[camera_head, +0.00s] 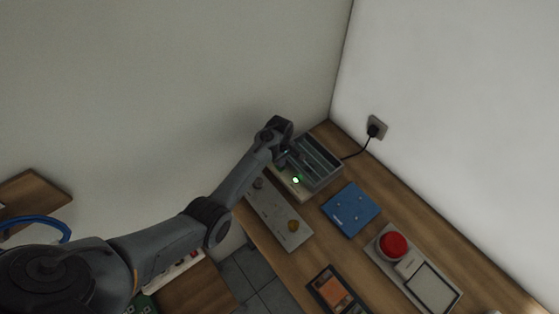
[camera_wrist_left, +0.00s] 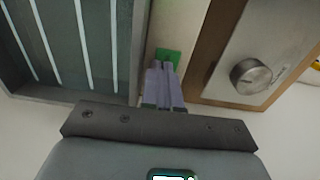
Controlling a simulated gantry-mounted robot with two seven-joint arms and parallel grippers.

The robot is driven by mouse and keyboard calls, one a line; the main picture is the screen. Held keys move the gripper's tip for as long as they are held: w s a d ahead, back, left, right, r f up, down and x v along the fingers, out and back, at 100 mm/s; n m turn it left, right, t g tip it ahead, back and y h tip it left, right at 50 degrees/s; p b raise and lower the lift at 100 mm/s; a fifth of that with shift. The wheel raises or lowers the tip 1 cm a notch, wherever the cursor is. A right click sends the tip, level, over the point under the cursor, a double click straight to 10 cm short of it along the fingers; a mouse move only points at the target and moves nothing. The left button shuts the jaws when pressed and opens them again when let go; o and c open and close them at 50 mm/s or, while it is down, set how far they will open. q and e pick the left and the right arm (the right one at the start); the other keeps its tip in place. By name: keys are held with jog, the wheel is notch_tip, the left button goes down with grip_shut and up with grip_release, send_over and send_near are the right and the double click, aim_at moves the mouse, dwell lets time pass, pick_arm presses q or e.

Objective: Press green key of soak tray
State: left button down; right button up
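The soak tray (camera_head: 322,163) is a grey open box with light ribs inside, at the back corner of the wooden bench. It also shows at the upper left in the left wrist view (camera_wrist_left: 75,93). A green key (camera_wrist_left: 168,55) sits on a pale strip beside the tray wall. My left gripper (camera_wrist_left: 166,66) has its two fingers together with nothing between them. Its tips are at the near edge of the green key; I cannot tell whether they touch it. In the head view a green glow (camera_head: 295,180) shows by the tray, and my left wrist hides part of the tray. My right gripper is not in view.
A metal panel with knobs (camera_head: 271,211) lies close beside the tray; one silver knob (camera_wrist_left: 250,76) is near my fingers. A blue plate (camera_head: 350,209), a red button (camera_head: 393,244) and an orange-screened device (camera_head: 333,288) lie along the bench. A black plug (camera_head: 373,130) is in the wall.

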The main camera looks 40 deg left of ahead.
pick_arm(q)
jog(key=shift+s+f, duration=0.35)
jog(key=shift+f, duration=0.4)
jog(key=shift+w+r+p, duration=0.1)
jog(key=shift+r+p, duration=0.5)
jog(key=r+p, duration=0.4)
jog(key=shift+w+r+p, duration=0.2)
jog(key=shift+r+p, duration=0.2)
notch_tip(320, 180, up, 9)
jog(key=b, duration=0.1)
